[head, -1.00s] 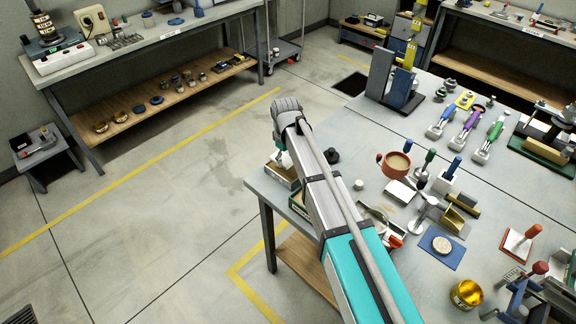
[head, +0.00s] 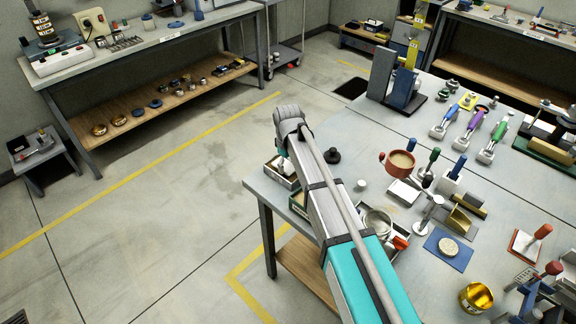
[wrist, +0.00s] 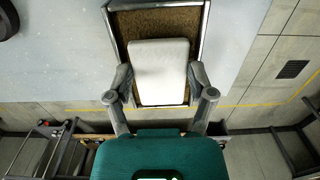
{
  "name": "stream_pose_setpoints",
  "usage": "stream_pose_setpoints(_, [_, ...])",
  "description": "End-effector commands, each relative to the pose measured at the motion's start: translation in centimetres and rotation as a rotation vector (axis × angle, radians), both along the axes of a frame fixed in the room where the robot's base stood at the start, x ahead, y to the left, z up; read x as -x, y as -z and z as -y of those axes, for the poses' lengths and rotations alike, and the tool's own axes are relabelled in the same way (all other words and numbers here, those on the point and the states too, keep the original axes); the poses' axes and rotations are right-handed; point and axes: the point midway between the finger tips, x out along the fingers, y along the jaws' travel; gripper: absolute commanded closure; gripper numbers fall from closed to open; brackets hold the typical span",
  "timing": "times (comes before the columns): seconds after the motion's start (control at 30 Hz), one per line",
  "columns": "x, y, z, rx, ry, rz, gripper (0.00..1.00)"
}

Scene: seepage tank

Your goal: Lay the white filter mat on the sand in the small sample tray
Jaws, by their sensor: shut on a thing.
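The white filter mat (wrist: 160,70) is a pale rectangle between the two fingers of my gripper (wrist: 162,78) in the wrist view. The fingers are shut on its side edges. The small sample tray (wrist: 112,28) lies beneath the mat, with brown sand (wrist: 155,22) showing past the mat's far end. The mat is over the sand, inside the tray's outline in this view; I cannot tell whether it touches the sand. In the head view the tray (head: 288,183) is at the table's left edge, and my arm largely hides the gripper and mat.
A dark round knob (head: 332,156) stands just right of the tray. The table's left edge is close to the tray, with open floor beyond.

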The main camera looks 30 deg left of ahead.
Motion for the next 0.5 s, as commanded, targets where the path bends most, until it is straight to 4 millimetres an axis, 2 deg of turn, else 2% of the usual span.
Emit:
stream_pose_setpoints(0.37, [-0.01,0.71,0.0,0.0,0.0,0.0,0.55])
stream_pose_setpoints(0.4, [-0.01,0.65,0.0,0.0,0.0,0.0,0.26])
stream_pose_setpoints(0.5, [-0.01,0.59,0.01,0.0,0.0,0.0,0.08])
